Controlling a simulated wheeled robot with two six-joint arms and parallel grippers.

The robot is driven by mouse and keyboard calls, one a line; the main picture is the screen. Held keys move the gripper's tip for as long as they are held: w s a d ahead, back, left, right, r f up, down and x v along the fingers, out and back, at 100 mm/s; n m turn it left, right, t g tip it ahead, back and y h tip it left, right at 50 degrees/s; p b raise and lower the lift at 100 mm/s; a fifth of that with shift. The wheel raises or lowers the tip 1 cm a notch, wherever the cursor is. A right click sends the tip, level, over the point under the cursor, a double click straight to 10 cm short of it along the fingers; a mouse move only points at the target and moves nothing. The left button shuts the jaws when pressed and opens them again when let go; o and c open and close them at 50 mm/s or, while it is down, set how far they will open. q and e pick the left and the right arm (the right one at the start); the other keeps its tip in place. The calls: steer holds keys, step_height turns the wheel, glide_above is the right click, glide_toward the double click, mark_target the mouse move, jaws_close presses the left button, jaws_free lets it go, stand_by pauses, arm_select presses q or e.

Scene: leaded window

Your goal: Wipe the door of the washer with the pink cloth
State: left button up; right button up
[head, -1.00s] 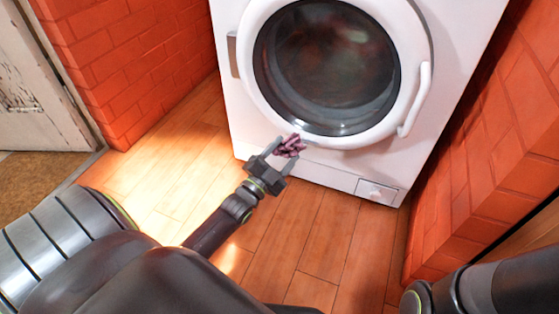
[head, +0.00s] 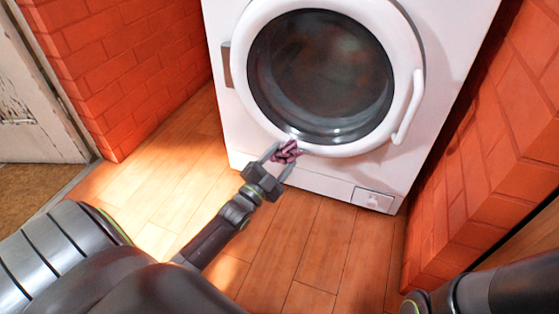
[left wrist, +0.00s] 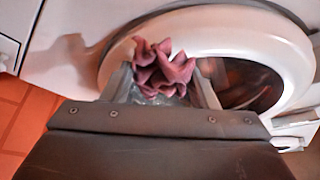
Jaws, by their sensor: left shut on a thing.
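The white washer (head: 330,172) stands ahead, with its round door (head: 322,75) shut, a dark glass in a white ring and a handle (head: 409,107) at the right. My left gripper (head: 280,156) is shut on the crumpled pink cloth (head: 287,152) at the lower left of the door ring. The cloth also shows between the fingers in the left wrist view (left wrist: 163,70), in front of the door's lower rim. I cannot tell whether the cloth touches the door. My right gripper is out of view.
Red brick walls stand close on the left (head: 130,70) and right (head: 490,170) of the washer. A worn white door (head: 35,95) is at the far left. The wooden floor (head: 300,240) in front of the washer is clear.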

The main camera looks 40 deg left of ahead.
mark_target(296, 159)
arm_select(q)
steer(key=shift+w+a, duration=0.2)
steer(key=shift+w, duration=0.7)
steer(key=shift+d, duration=0.1)
steer(key=shift+w+d+p, duration=0.2)
steer(key=shift+w+d, duration=0.05)
steer(key=shift+d, duration=0.65)
steer(key=shift+w+d+p, duration=0.2)
steer(key=shift+d, duration=0.7)
